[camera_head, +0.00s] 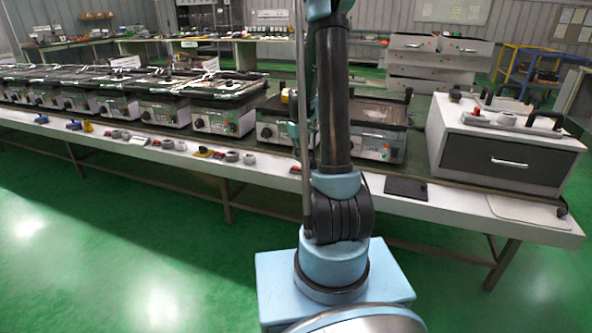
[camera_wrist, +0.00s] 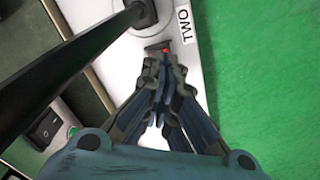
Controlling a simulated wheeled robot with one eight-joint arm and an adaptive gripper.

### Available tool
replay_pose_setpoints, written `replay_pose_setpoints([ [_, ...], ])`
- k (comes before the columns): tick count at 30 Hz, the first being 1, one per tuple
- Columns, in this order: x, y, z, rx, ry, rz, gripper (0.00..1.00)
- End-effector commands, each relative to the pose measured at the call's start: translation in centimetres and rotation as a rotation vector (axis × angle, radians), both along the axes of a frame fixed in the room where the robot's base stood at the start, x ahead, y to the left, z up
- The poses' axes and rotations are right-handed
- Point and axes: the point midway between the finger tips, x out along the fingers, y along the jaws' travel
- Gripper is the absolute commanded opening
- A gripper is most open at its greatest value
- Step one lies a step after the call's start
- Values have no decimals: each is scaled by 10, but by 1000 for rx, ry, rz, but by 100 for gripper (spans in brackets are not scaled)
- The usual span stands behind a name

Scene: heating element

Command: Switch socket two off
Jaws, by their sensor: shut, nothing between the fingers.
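The label TWO (camera_wrist: 184,24) is on the white strip at the top of the wrist view. Beside it is a dark socket with a black plug (camera_wrist: 146,14) and a thick black cord running left. A small switch with a red part (camera_wrist: 165,50) sits next to the label, partly hidden by my fingertips. My gripper (camera_wrist: 163,62) is shut and empty, its tips at the switch's near edge; I cannot tell if they touch it. The switch's position cannot be made out. In the head view my arm hides the gripper and this socket.
A black rocker switch (camera_wrist: 46,124) and a green button (camera_wrist: 71,132) are at the left in the wrist view. In the head view, a long white bench edge (camera_head: 240,174) carries several sockets and devices. A drawer cabinet (camera_head: 500,158) stands right. Green floor lies in front.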

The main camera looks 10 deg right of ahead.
Motion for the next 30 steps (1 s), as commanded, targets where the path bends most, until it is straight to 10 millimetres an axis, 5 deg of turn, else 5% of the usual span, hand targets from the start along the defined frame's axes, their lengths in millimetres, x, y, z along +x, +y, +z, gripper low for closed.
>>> replay_pose_setpoints([
  [15, 0, 0, 31, 0, 0, 0, 0],
  [30, -8, 0, 40, 0, -4, -9, 0],
])
